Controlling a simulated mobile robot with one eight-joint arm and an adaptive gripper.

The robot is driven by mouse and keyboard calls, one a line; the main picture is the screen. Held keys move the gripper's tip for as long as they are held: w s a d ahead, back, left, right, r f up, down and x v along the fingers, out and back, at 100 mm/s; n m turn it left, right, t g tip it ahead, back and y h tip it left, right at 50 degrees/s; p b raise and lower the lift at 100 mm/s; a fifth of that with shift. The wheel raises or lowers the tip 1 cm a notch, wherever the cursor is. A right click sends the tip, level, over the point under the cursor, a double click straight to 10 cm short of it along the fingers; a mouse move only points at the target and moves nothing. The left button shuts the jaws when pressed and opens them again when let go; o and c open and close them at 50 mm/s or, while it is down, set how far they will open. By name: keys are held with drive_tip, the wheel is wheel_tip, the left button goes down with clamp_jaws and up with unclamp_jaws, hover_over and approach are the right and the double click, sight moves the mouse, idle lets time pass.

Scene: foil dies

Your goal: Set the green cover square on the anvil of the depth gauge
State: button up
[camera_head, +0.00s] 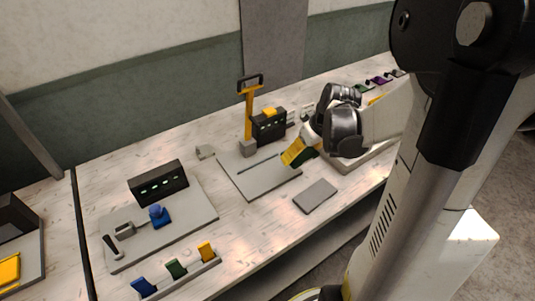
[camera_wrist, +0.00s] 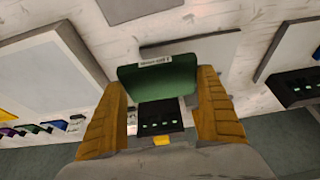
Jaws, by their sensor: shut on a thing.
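My gripper (camera_head: 297,153), with yellow fingers, is above the right part of the middle station's grey board (camera_head: 262,178). It is shut on the green cover, which shows between the fingers in the wrist view (camera_wrist: 160,78) as a dark green slab with a pale label on its far edge. In the head view the cover is mostly hidden behind the fingers. The middle station has a yellow-handled upright (camera_head: 249,115) and a black box with green lights (camera_head: 268,127); the box also shows in the wrist view (camera_wrist: 160,118). I cannot tell which part is the anvil.
A rack (camera_head: 180,279) of blue, green and yellow pieces stands in front. A flat grey plate (camera_head: 315,195) lies near the table's front edge. A pale tray (camera_head: 352,162) lies below my arm.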

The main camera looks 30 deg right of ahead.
drive_tip(key=b, duration=0.4)
hover_over(265, 171)
drive_tip(key=s, duration=0.1)
wheel_tip(265, 171, down, 6)
drive_tip(key=shift+a+f, duration=0.1)
drive_tip(key=shift+f, duration=0.1)
drive_tip(key=shift+w+f+b, duration=0.1)
drive_tip(key=shift+f+b, duration=0.65)
drive_tip(key=shift+f, duration=1.25)
drive_tip(key=shift+f, duration=0.1)
drive_tip(key=o, duration=1)
drive_tip(key=shift+o, duration=0.5)
